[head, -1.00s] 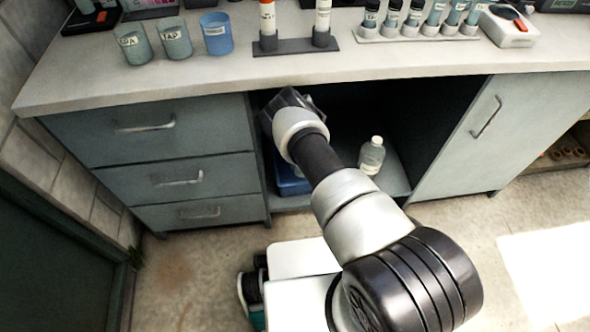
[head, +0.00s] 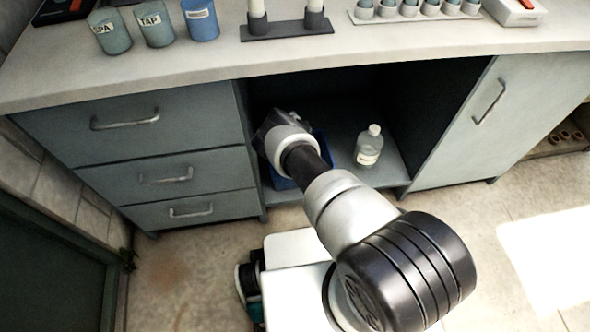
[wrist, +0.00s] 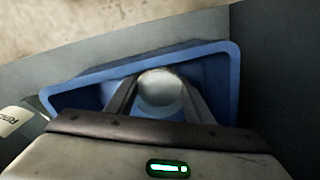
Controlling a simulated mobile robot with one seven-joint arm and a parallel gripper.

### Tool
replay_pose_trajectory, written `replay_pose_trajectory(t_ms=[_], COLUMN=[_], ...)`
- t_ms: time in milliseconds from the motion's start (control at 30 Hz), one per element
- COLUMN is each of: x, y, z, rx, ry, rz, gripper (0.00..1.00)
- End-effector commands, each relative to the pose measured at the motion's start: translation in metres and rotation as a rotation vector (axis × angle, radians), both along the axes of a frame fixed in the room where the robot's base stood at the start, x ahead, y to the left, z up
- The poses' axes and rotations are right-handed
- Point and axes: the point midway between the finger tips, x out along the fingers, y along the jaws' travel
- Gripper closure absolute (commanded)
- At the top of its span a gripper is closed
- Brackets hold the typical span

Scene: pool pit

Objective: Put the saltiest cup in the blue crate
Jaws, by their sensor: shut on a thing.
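The blue crate (head: 281,184) stands on the floor of the open cabinet bay, mostly hidden by my arm. Its rim also shows in the wrist view (wrist: 75,98). My gripper (wrist: 160,84) is inside the bay, over the crate, its fingers shut on a pale grey round thing (wrist: 160,92), likely a cup. The held thing shows within the crate's outline; I cannot tell if it touches the bottom. No label on it is visible. On the counter stand a SPA cup (head: 110,32), a TAP cup (head: 155,24) and a blue labelled cup (head: 200,20).
A clear labelled bottle (head: 369,147) stands right of the crate in the bay. The counter edge lies above the opening. Drawers (head: 135,125) flank it on the left, a closed door (head: 475,125) on the right. A black rack (head: 288,27) stands on the counter.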

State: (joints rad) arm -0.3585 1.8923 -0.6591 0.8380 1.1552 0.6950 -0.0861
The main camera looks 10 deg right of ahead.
Motion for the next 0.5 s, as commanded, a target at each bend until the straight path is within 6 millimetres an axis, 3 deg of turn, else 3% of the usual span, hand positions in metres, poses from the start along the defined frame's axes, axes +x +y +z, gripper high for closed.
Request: replay_pose_trajectory(t_ms=[500], x=[0.001], y=[0.000], z=[-0.009], rx=[0.001], ry=[-0.001], rz=[0.001], gripper=[0.79])
